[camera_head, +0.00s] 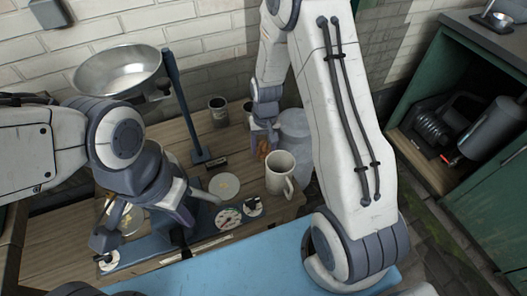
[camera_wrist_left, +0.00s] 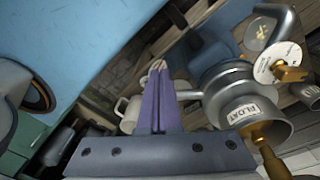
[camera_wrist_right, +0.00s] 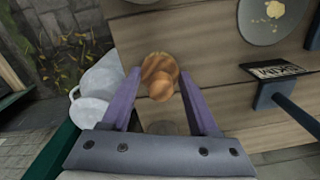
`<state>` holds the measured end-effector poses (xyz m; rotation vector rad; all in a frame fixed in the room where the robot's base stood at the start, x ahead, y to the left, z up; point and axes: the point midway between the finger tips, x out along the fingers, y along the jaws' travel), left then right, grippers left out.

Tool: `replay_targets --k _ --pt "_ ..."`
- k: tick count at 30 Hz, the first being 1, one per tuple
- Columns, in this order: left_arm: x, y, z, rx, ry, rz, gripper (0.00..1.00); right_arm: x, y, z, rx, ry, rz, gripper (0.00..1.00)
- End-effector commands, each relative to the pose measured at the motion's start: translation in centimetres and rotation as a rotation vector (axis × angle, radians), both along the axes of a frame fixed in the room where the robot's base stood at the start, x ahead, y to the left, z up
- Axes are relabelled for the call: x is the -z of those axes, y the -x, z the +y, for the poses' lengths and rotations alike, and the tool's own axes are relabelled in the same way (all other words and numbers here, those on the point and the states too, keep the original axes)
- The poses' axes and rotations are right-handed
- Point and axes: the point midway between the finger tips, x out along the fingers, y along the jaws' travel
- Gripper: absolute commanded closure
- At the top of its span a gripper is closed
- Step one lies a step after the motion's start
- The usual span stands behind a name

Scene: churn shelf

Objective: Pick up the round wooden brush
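The round wooden brush (camera_wrist_right: 160,72), orange-brown with a rounded knob on top, stands on the wooden shelf top in the right wrist view. It also shows partly in the head view (camera_head: 264,148), just below my right gripper (camera_head: 266,130). In the right wrist view my right gripper (camera_wrist_right: 160,76) has its fingers apart, with the brush between or just beyond the tips. I cannot tell whether the fingers touch it. My left gripper (camera_head: 186,222) is low over the front of the shelf, away from the brush. Its fingers are together and empty in the left wrist view (camera_wrist_left: 158,66).
A dark cup (camera_head: 218,108) and a scale post (camera_head: 184,105) are to the left. Dials (camera_head: 229,218) sit near the front edge.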

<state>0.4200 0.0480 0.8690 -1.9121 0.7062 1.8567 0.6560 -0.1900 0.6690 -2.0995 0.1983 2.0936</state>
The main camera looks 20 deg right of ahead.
Motion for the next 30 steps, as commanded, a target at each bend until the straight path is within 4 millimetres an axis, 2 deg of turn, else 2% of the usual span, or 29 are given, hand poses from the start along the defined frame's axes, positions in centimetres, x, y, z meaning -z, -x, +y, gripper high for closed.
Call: replay_targets --k 1,3,4,14,17,22,30 --pt "0.0 0.0 0.0 0.000 0.000 0.000 1.00 0.0 0.0 0.0 0.000 0.000 0.000 0.62" --pt "0.0 0.0 0.0 0.000 0.000 0.000 1.00 0.0 0.0 0.0 0.000 0.000 0.000 0.89" --pt "0.0 0.0 0.0 0.000 0.000 0.000 1.00 0.0 0.0 0.0 0.000 0.000 0.000 0.96" --pt "-0.1 0.0 0.0 0.000 0.000 0.000 1.00 -0.5 0.0 0.0 0.000 0.000 -0.001 0.96" --pt "-0.3 0.0 0.0 0.000 0.000 0.000 1.00 -1.4 -0.1 0.0 0.000 0.001 -0.003 0.96" --pt "-0.9 0.0 0.0 0.000 0.000 0.000 1.00 -4.3 -0.1 0.0 0.000 0.000 -0.006 0.96" --pt "-1.4 0.0 0.0 0.000 0.000 0.000 1.00 -7.9 3.8 -4.7 0.008 0.001 -0.003 0.96"
